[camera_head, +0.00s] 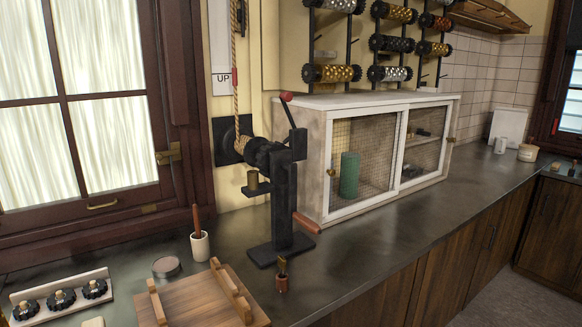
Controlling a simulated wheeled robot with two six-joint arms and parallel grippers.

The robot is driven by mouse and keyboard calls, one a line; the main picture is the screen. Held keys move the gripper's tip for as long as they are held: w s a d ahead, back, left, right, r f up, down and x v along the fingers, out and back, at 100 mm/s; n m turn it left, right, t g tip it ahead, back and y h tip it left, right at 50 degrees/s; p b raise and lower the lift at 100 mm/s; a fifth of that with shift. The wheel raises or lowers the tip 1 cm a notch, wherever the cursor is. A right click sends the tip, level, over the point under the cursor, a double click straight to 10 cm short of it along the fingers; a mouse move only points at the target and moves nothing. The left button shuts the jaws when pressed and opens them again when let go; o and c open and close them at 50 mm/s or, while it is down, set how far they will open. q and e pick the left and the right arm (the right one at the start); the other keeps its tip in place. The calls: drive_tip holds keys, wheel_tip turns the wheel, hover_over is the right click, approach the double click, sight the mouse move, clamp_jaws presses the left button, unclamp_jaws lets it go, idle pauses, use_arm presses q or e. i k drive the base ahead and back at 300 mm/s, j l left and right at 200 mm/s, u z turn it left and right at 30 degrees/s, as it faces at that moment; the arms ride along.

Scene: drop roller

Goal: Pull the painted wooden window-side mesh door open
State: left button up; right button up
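A white-painted cabinet (315,160) stands on the dark counter. Its front has two white-framed mesh doors side by side. The left mesh door (378,147), nearer the large window at left, has a small brass knob (331,172) on its left edge and looks shut. The right mesh door (423,144) has a small knob at its right edge. A green cylinder (349,176) shows behind the left door's mesh. Small items inside the right part are too small to tell. Neither of my grippers is in view.
A black cranked stand (281,205) with red-brown handles stands just left of the cabinet, close to the left door. A wooden board (195,302) lies at front left. The counter before the cabinet is clear.

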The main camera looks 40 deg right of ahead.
sight(344, 114)
drive_tip(key=z, duration=1.65)
